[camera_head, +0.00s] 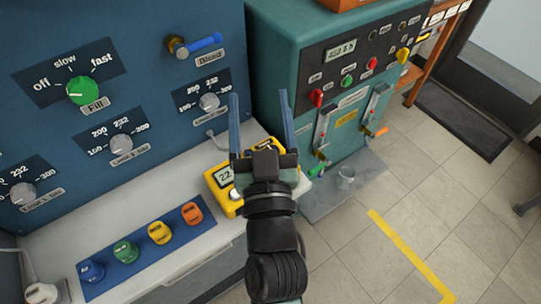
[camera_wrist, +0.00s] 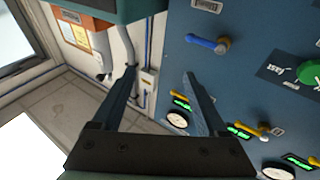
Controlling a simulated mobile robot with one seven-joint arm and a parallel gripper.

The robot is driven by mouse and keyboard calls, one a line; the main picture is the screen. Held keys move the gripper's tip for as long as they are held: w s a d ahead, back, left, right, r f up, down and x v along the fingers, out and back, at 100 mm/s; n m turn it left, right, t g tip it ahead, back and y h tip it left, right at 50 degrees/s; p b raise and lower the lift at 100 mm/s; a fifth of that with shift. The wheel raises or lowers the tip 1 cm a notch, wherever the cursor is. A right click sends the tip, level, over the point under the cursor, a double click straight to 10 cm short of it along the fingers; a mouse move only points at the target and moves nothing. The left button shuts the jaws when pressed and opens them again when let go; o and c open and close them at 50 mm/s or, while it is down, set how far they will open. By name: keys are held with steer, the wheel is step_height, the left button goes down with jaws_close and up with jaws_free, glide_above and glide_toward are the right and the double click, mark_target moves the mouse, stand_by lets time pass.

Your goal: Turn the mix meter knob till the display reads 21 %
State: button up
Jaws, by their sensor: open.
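A yellow meter (camera_head: 214,192) lies on the pale bench top in the head view, partly hidden behind my gripper and wrist. Its small display (camera_head: 225,176) shows digits that look like 22; I cannot tell whether more are covered. A small pale round part, perhaps its knob (camera_head: 235,194), shows just below the display, close to my wrist. I cannot make out a label on the meter. My gripper (camera_head: 259,95) is open and empty, its two long fingers pointing away above and beyond the meter. In the wrist view the open fingers (camera_wrist: 160,72) hold nothing, and the meter does not show.
A blue panel (camera_head: 150,85) with a green Fill knob (camera_head: 83,91) and several grey dials stands behind the bench. Colored knobs sit on a blue strip (camera_head: 140,254) at front left. A teal cabinet (camera_head: 270,50) with levers stands right. The tiled floor (camera_head: 430,185) is mostly open.

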steer(key=s+d+f+m+g+h+b, duration=0.1)
steer(key=s+f+b, duration=0.1)
steer(key=f, duration=0.9)
steer(key=s+d+f+g+h+b, duration=0.1)
steer(key=s+f+b, duration=0.2)
steer(key=f, duration=0.7)
steer(key=w+p, duration=0.2)
steer(key=w, duration=1.1)
steer(key=shift+a+f, duration=0.1)
steer(key=shift+c, duration=0.3)
jaws_close()
